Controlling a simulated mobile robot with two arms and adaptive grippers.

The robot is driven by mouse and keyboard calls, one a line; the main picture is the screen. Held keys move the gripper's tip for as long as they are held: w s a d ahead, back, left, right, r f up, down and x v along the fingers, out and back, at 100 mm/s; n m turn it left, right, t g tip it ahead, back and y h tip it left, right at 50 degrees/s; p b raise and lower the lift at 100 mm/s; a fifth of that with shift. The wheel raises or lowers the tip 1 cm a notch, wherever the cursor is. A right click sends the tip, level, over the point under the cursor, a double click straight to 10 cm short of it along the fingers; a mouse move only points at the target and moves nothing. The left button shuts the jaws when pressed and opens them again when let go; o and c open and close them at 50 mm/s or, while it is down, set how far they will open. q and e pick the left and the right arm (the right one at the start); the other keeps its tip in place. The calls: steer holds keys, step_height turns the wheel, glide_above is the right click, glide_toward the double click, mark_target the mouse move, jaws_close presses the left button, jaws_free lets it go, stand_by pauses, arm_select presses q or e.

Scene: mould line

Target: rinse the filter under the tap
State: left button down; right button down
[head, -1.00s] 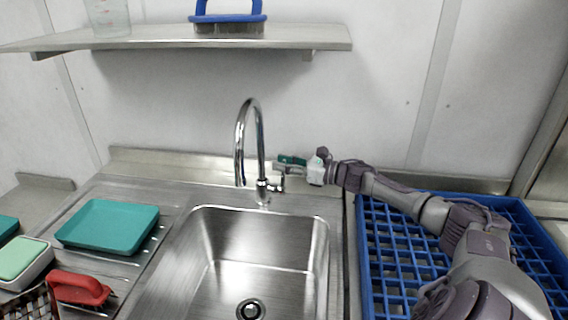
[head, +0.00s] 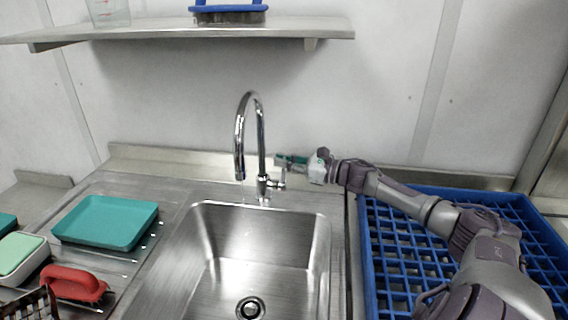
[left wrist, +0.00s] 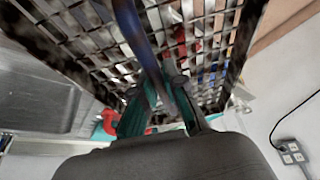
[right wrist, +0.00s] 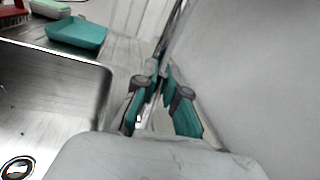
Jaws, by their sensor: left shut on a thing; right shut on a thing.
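The filter is a dark, stained mesh panel (left wrist: 190,35) that fills the upper part of the left wrist view. A corner of the mesh (head: 35,305) shows at the lower left of the head view. My left gripper (left wrist: 160,95) is shut on a blue bar in front of the mesh; its exact attachment is unclear. The chrome tap (head: 262,150) arches over the sink (head: 265,235). My right gripper (head: 290,160) is shut at the tap's side lever (head: 278,183); the fingers hide the grip. A faint line shows below the spout; I cannot tell if water runs.
A teal tray (head: 105,222) lies on the drainboard left of the sink. A red-handled brush (head: 75,284) and a green sponge in a white holder (head: 20,256) are nearby. A blue crate (head: 410,260) stands right, under my right arm. A shelf (head: 180,33) hangs above.

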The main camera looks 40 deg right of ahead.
steer(key=c, duration=1.2)
jaws_free()
steer(key=shift+s+d, duration=0.1)
steer(key=v, duration=1.1)
steer(key=shift+s, duration=0.3)
steer(key=shift+d, duration=0.15)
